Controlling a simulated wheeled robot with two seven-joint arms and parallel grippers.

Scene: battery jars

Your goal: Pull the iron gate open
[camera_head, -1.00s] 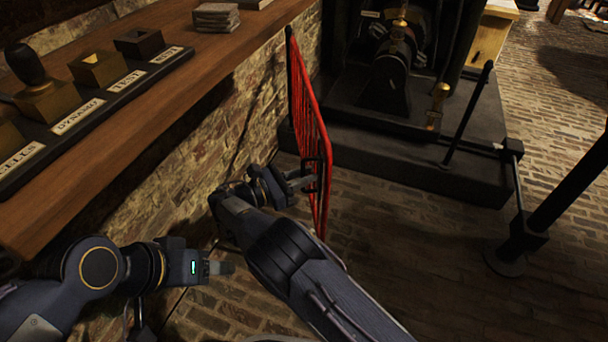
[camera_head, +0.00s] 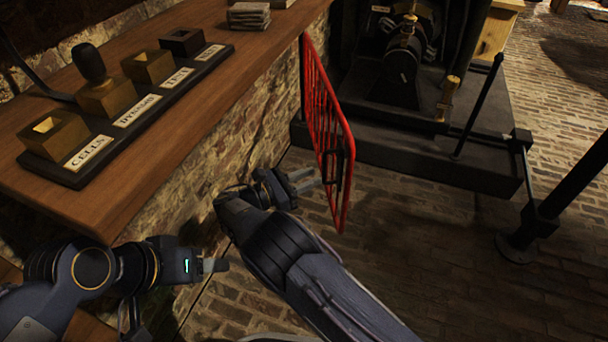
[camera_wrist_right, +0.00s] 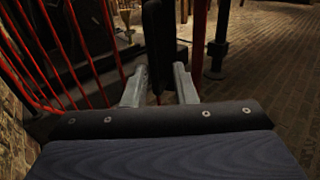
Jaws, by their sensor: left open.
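The red barred iron gate (camera_head: 322,120) stands beside the brick wall in the head view, seen at a steep angle. A black handle or latch part (camera_head: 346,168) is on its near edge. My right gripper (camera_head: 312,180) is close to that edge, its two fingers apart. In the right wrist view a dark upright part (camera_wrist_right: 158,45) shows between and beyond the fingertips; I cannot tell whether they touch it. Red bars (camera_wrist_right: 75,50) also show at the left of that view. My left gripper (camera_head: 215,266) is open and empty below the bench, away from the gate.
A wooden bench (camera_head: 225,95) with labelled brass blocks runs along the wall at left. A dark machine plinth (camera_head: 430,160) stands behind the gate. A black post and rail (camera_head: 560,190) stand at right. Open brick floor (camera_head: 420,240) lies right of the gate.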

